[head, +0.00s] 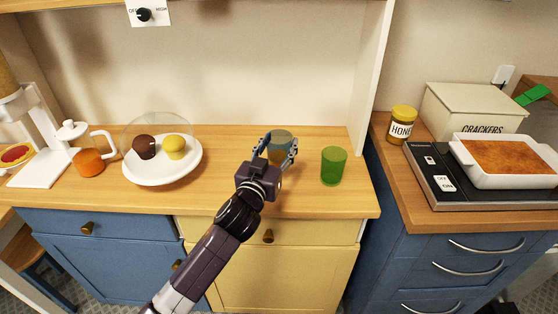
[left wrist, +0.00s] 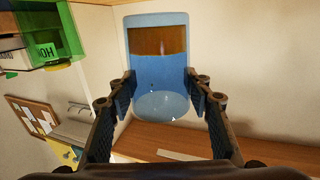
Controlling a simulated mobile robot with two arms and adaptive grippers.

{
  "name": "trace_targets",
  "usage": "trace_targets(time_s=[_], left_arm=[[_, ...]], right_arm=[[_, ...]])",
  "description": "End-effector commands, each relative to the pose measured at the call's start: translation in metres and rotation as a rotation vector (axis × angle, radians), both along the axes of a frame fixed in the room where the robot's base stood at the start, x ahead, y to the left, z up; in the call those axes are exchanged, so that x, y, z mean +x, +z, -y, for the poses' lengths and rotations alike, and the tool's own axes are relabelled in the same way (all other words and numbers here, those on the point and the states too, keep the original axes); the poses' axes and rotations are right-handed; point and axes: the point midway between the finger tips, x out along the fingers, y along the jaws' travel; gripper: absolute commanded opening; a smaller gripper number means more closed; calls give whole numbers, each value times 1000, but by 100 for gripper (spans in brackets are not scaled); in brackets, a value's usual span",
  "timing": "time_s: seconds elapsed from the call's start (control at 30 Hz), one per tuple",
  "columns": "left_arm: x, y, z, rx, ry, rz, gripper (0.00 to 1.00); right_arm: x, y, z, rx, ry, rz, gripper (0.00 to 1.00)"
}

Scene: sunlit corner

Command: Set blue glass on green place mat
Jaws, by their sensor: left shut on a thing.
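The blue glass (head: 281,137) is above or at the back of the wooden counter, between the jaws of my left gripper (head: 277,150). In the left wrist view, the clear blue glass (left wrist: 158,105) stands out between the two fingers of the left gripper (left wrist: 160,88), which touch its sides. An orange-brown band shows through its upper part. I cannot tell whether its base touches the counter. A green place mat is not clearly visible in either view. My right gripper is out of view.
A green glass (head: 334,166) stands just right of my left gripper. A white plate (head: 163,179) with two muffins under a clear dome is at left, beside an orange-filled pot (head: 90,163). A honey jar (head: 402,125) and baking dish (head: 503,179) are on the right counter.

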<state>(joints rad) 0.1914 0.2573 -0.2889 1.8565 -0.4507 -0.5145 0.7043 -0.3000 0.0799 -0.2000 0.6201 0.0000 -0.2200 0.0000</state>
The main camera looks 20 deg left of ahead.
Motion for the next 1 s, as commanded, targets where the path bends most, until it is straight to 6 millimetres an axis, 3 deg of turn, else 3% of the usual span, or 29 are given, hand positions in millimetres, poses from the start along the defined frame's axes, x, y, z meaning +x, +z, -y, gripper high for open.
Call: trace_targets(time_s=[0.4, 0.87, 0.9, 1.0], left_arm=[[0, -44, 0, -2, 2, 1, 9], [0, -53, 0, -1, 0, 4, 9], [0, -54, 0, -1, 0, 1, 48], [0, -53, 0, 0, 0, 1, 59]], right_arm=[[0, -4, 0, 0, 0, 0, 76], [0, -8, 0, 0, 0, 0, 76], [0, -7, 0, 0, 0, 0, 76], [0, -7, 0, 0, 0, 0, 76]])
